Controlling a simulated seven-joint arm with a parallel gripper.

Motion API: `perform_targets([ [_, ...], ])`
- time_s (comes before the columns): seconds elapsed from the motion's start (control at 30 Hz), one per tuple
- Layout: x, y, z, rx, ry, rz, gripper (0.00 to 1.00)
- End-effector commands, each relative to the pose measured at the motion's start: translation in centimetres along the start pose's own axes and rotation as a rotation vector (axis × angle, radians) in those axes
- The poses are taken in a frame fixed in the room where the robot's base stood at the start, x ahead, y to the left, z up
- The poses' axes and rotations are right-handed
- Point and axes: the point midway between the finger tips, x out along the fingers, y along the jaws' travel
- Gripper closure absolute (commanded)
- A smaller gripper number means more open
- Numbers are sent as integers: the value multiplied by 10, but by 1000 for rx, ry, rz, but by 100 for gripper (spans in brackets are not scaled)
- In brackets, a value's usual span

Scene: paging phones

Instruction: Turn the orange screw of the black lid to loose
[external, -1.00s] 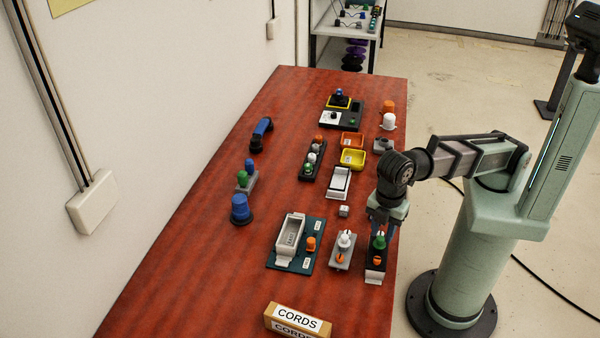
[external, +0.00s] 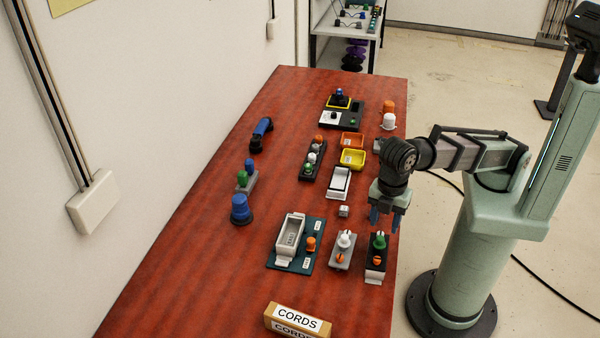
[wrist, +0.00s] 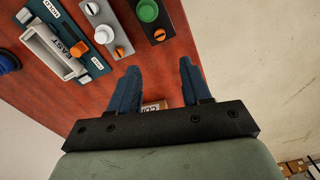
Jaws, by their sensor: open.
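The black lid (external: 375,270) lies near the right edge of the table, with a green knob (external: 379,241) at its far end. Its orange screw (external: 376,259) sits in front of the knob. In the wrist view the black lid (wrist: 166,22), green knob (wrist: 147,10) and orange screw (wrist: 159,35) show at the top, beyond my fingertips. My gripper (external: 386,222) is open and empty, above and behind the green knob in the external view. Its two blue fingers (wrist: 158,76) are spread apart and touch nothing.
A grey unit (external: 342,262) with a white knob and orange screw stands just left of the black lid. A teal board (external: 282,264) with a grey handle lies further left. A CORDS box (external: 298,320) stands in front. The table's right edge is close.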

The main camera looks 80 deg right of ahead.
Motion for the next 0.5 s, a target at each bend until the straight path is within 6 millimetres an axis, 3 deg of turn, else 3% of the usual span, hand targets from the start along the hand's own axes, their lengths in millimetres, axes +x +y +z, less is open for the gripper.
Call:
perform_targets([
  [0.17, 12, 0, 1, 0, -1, -1, 52],
  [0.5, 64, -1, 2, 1, -1, -1, 52],
])
